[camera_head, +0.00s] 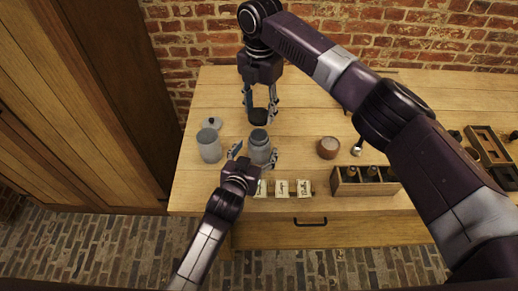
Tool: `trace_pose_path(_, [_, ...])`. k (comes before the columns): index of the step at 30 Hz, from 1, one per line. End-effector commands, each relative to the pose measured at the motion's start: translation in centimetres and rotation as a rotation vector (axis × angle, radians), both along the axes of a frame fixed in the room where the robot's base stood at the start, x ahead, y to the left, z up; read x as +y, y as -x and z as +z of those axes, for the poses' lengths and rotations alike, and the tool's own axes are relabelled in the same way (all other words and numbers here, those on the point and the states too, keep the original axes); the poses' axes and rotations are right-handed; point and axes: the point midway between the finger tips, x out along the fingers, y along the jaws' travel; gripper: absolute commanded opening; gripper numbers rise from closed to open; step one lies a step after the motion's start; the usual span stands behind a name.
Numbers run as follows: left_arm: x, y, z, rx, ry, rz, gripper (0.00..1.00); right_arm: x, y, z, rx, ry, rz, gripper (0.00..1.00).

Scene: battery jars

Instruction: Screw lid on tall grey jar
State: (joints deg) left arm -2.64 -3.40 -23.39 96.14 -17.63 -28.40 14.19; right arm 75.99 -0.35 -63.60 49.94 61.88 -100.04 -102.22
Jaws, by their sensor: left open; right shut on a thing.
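The grey jar (260,154) stands upright on the wooden table (300,104), left of its middle, with a dark round mouth at its top. My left gripper (254,155) is open, with one finger on each side of the jar; I cannot tell whether they touch it. My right gripper (260,108) points down behind the jar in the picture. It is shut on a dark round lid (259,117), which shows between its fingers, apart from the jar's mouth in this view.
White labelled cards (282,188) lie near the front edge. A brown bowl (328,147) and a wooden crate (364,188) with bottles stand to the right.

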Motion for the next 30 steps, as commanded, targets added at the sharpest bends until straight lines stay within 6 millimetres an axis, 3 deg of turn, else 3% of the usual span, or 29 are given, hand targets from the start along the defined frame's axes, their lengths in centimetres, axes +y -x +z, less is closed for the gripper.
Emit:
trace_pose_path(9, [-0.9,-2.9,-1.2,-0.001,0.001,-0.001,0.71,0.0,0.0,0.0,0.0,0.0,0.0,0.35])
trace_pose_path(20, [-1.0,-3.2,-1.4,0.0,0.001,-0.001,0.71,0.0,0.0,0.0,0.0,0.0,0.0,0.35])
trace_pose_path(30, [-1.0,-3.1,-1.3,0.0,0.001,-0.001,0.35,0.0,0.0,0.0,0.0,0.0,0.0,0.35])
